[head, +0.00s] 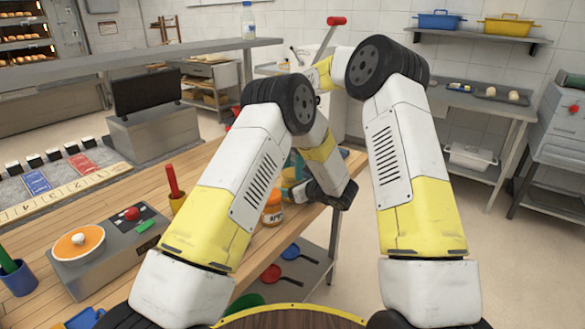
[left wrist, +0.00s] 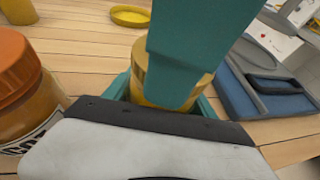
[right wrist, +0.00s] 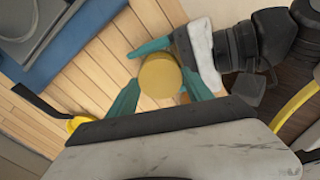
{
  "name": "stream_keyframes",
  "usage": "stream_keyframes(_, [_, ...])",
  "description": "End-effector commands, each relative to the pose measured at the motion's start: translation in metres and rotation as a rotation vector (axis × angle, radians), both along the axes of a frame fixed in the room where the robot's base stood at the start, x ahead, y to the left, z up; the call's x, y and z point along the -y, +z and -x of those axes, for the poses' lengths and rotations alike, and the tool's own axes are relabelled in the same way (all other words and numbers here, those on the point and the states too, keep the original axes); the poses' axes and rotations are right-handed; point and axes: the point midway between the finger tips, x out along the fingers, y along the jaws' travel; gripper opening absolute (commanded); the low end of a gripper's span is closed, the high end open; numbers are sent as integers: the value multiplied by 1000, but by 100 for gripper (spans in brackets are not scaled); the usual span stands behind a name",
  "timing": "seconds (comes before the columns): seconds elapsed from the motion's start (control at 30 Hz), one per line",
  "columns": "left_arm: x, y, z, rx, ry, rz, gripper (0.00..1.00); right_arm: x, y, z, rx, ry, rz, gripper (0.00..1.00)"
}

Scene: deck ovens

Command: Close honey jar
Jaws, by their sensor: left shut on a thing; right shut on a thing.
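A honey jar with a round gold lid (right wrist: 160,76) stands upright by the table edge. The lid also shows in the left wrist view (left wrist: 139,82). My right gripper (right wrist: 158,92) comes from above, its teal fingers shut on either side of the gold lid. My left gripper (left wrist: 165,100) is shut on the jar from the side, low down. A teal right finger covers part of the jar in the left wrist view. I cannot tell whether the lid is seated. In the head view my left arm mostly hides the jar.
An apricot jar (head: 272,211) with an orange lid stands close by; it also shows in the left wrist view (left wrist: 28,95).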

Motion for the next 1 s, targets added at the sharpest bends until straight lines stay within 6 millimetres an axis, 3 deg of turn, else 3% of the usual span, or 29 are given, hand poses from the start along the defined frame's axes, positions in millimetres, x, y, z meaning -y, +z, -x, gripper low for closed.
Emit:
stream_keyframes(0.7, [0, 1, 0, 1, -1, 0, 0, -2, -1, 0, 1, -1757, 1, 10])
stream_keyframes(0.83, [0, 1, 0, 1, -1, 0, 0, -2, -1, 0, 1, -2002, 0, 10])
stream_keyframes(1.0, [0, 1, 0, 1, -1, 0, 0, -2, -1, 0, 0, -2152, -1, 10])
